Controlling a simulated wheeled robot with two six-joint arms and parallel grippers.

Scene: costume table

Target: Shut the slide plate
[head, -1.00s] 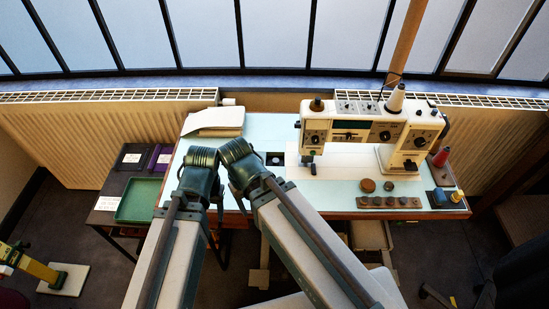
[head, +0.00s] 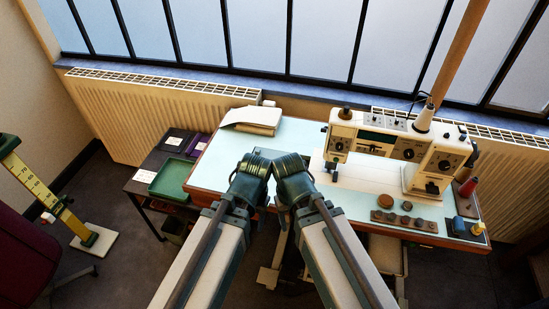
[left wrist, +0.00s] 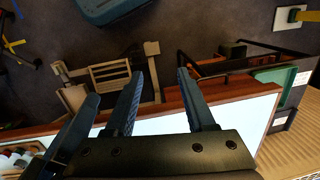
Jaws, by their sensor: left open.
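The cream sewing machine (head: 400,145) stands on the right half of the pale blue table (head: 212,172), its white bed (head: 375,178) reaching left. In the head view my forearms mostly hide both grippers; I cannot tell the right one's state.
A dark side table with a green tray (head: 172,179) stands left.

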